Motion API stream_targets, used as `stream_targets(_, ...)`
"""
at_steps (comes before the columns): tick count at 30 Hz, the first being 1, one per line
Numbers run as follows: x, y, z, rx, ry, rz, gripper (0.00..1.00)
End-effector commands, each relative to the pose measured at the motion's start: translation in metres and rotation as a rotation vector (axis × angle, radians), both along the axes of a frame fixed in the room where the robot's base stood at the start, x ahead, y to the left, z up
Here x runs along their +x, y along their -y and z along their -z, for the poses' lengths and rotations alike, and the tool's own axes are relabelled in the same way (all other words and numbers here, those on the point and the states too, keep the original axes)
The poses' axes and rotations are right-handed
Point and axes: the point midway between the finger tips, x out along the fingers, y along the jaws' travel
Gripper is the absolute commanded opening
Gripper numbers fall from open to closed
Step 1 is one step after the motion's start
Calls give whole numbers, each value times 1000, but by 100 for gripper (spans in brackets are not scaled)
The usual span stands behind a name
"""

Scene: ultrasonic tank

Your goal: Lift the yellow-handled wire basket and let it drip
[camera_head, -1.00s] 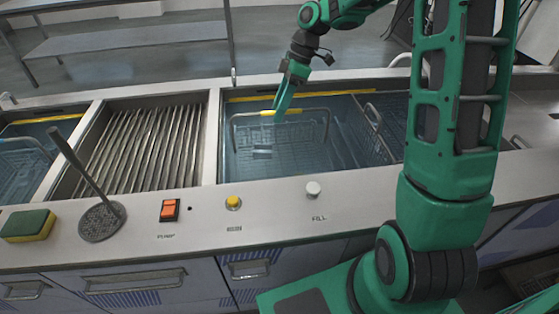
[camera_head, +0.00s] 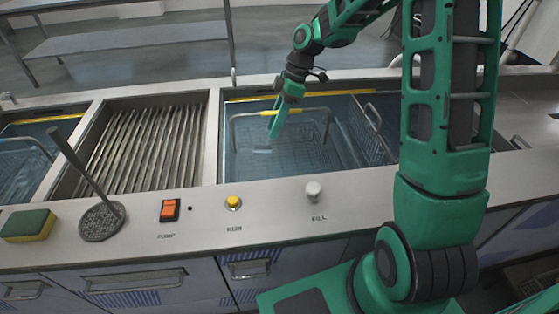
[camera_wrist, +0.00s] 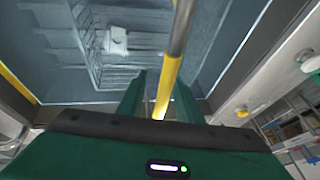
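The wire basket (camera_head: 290,158) sits in the water of the middle tank. Its hoop handle with a yellow grip (camera_head: 316,109) stands above it. My gripper (camera_head: 272,134) points down at the handle, its fingers reaching below the yellow grip. In the wrist view my gripper (camera_wrist: 162,82) has its two green fingers apart, with the yellow grip (camera_wrist: 168,80) running between them and visible gaps beside it. A small pale part (camera_wrist: 115,42) lies in the basket. The fingers' exact contact with the handle is not clear.
A slatted drain bay (camera_head: 140,150) lies left of the tank (camera_head: 213,150). Another basket stands at the tank's right side. The front ledge carries a sponge (camera_head: 28,225), a long-handled mesh strainer (camera_head: 102,221), an orange switch (camera_head: 169,210), a yellow knob (camera_head: 233,202) and a white knob (camera_head: 313,190).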

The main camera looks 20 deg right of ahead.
Motion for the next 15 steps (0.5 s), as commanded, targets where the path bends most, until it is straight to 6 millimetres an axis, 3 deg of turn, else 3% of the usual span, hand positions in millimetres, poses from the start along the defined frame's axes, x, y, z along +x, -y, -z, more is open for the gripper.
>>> stream_targets(15,0,0,3,0,0,0,32)
